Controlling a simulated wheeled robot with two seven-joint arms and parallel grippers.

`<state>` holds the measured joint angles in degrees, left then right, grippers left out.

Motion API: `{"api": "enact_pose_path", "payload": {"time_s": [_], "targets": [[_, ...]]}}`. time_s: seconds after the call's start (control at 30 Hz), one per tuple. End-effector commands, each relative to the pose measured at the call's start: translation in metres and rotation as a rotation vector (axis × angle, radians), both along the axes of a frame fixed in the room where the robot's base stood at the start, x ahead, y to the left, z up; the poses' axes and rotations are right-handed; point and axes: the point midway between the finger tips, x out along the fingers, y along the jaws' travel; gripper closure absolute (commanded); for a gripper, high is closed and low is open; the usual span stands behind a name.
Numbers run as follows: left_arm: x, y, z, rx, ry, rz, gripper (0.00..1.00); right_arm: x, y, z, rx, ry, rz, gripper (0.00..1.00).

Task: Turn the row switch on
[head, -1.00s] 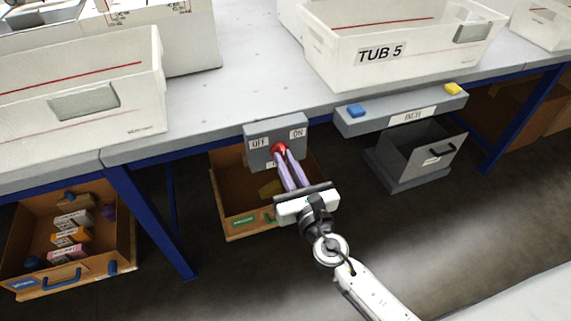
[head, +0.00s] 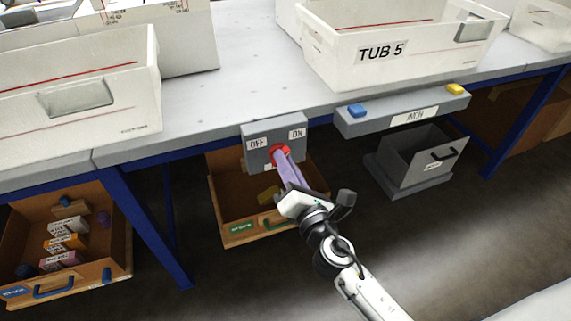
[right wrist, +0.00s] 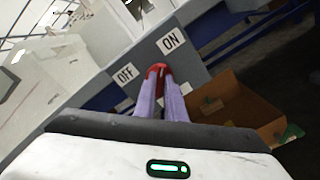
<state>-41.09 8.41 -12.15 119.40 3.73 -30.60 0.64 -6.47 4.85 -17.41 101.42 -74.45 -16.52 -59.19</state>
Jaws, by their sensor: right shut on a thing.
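The row switch is a grey box (head: 259,133) under the table's front edge, with an OFF label on its left and an ON label on its right. Its red knob (head: 280,152) is in the middle of the box. My right gripper (head: 281,158) is shut on the red knob, its pale purple fingers reaching up to it from below. The knob (right wrist: 157,70) also shows between the fingertips in the right wrist view, below the OFF and ON labels. The fingers hide part of the knob, so its exact pointing is hard to tell. My left gripper is not in view.
A grey INCH bar (head: 385,122) with blue and yellow buttons is to the right, above a grey bin (head: 420,160). A blue table leg (head: 150,235) stands left.

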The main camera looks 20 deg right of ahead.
Motion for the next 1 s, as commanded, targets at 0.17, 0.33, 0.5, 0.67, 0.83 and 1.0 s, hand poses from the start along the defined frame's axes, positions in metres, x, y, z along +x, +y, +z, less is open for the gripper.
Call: {"api": "enact_pose_path", "payload": {"time_s": [0.17,0.33,0.5,0.67,0.83,1.0], "targets": [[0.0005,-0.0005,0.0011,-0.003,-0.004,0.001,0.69,-0.0006,-0.0001,-0.0013,0.026,0.003,-0.001,1.00],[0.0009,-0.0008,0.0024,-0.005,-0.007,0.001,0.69,-0.0006,0.0000,-0.0011,0.032,0.003,-0.001,1.00],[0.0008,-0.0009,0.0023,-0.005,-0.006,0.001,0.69,-0.0006,0.0000,-0.0011,0.033,0.003,-0.001,1.00],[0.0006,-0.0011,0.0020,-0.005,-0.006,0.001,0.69,-0.0005,0.0000,-0.0010,0.032,0.003,-0.001,0.75],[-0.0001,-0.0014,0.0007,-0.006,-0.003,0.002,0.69,-0.0003,0.0000,-0.0006,0.031,0.002,0.000,0.71],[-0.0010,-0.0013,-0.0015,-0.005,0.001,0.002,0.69,-0.0018,-0.0001,-0.0006,0.030,0.002,0.001,0.71]]}}
